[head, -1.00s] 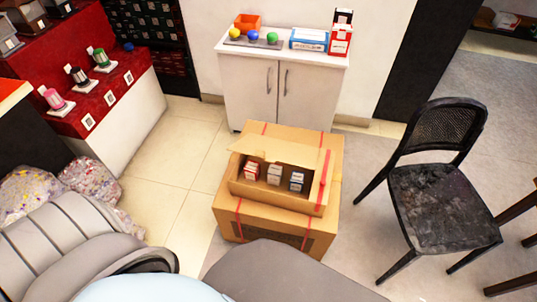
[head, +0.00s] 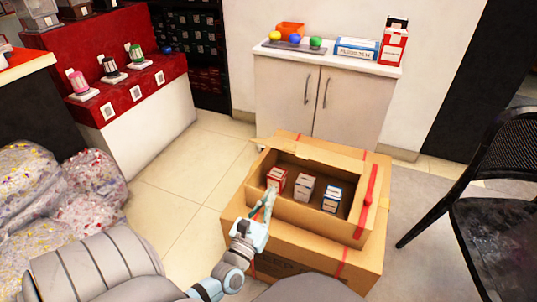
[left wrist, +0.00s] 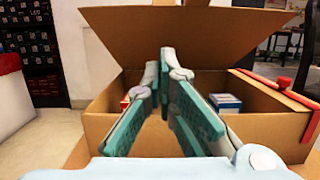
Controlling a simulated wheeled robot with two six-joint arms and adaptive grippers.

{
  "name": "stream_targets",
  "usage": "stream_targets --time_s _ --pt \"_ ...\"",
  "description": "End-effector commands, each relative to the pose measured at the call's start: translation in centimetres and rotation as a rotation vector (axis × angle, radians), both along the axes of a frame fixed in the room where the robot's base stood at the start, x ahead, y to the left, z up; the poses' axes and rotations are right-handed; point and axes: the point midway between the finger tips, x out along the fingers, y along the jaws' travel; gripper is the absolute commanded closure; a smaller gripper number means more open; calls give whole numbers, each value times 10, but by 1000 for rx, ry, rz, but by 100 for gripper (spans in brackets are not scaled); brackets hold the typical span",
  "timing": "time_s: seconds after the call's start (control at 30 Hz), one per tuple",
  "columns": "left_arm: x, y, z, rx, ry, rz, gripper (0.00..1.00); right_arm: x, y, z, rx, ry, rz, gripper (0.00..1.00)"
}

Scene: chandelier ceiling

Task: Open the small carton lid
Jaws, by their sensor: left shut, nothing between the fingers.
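The small brown carton (head: 308,213) sits on top of a larger carton (head: 300,262). Its lid (head: 325,157) stands raised at the back edge, and the top is open. In the left wrist view the lid (left wrist: 185,38) rises behind the fingers. My right gripper is not in view.
A red strip (head: 367,200) runs along the carton's right side. A white cabinet (head: 315,100) stands behind, with colored balls and boxes on top. A black chair (head: 500,215) is at the right. Plastic-wrapped bundles (head: 50,195) lie at the left. Tiled floor is free between.

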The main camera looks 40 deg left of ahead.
Motion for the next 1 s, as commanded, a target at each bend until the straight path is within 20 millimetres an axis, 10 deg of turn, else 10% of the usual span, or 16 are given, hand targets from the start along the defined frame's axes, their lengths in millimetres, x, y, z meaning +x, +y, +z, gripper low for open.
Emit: stream_targets --time_s 0.3,1.0 --pt "66 19 15 3 0 0 100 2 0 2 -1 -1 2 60" --pt "85 24 48 4 5 0 100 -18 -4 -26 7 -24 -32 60"
